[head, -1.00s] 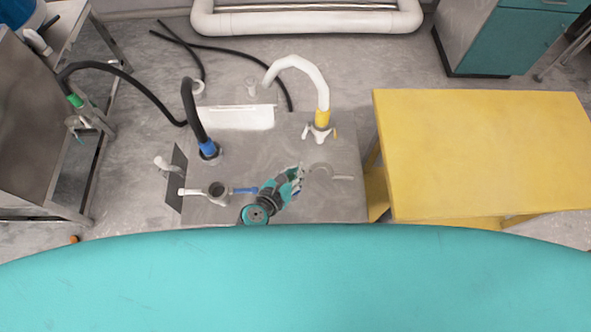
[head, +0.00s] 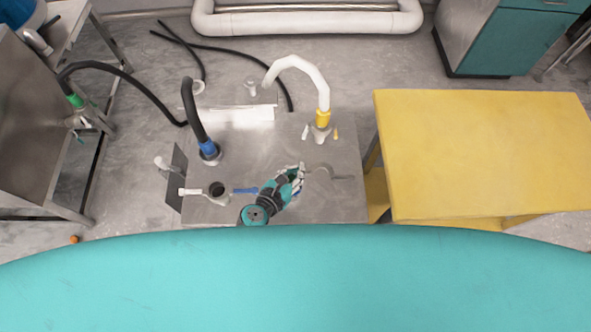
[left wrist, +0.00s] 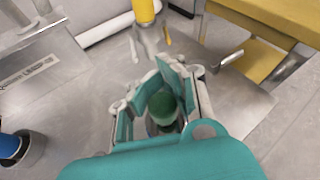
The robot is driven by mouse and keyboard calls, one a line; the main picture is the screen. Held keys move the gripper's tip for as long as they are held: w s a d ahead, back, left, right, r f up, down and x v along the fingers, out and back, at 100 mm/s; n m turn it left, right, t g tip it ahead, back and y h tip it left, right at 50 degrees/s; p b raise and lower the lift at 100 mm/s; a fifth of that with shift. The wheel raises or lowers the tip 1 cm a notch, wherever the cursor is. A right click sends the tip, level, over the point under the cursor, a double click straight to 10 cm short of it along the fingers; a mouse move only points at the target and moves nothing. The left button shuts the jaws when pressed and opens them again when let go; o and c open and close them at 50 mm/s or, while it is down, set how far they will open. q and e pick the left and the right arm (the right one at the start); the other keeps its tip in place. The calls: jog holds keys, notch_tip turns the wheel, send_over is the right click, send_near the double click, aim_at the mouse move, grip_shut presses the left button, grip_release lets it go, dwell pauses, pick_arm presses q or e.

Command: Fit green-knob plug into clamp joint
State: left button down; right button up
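My left gripper (head: 298,178) is low over the right part of the grey metal table (head: 262,160). In the left wrist view its teal-padded fingers (left wrist: 160,105) stand around the green knob (left wrist: 163,107). Narrow gaps show beside the knob, so the fingers look open. The plug body below the knob is mostly hidden by the gripper. A grey curved clamp piece (head: 320,169), likely the clamp joint, lies just right of the fingers. A silver clamp handle (left wrist: 232,58) shows right of the fingers in the left wrist view. My right gripper is not in view.
A white hose with a yellow collar (head: 322,118) stands behind the gripper. A black hose with a blue collar (head: 208,148) is at left. A fitting with a blue handle (head: 245,190) lies close left of the gripper. A yellow table (head: 480,150) is at right.

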pick_arm(q)
jog(key=shift+f+b, duration=0.3)
jog(key=shift+f, duration=0.1)
jog(key=c, duration=2)
grip_release()
jog(key=o, duration=0.7)
jog(key=shift+c, duration=0.2)
jog(key=v, duration=1.2)
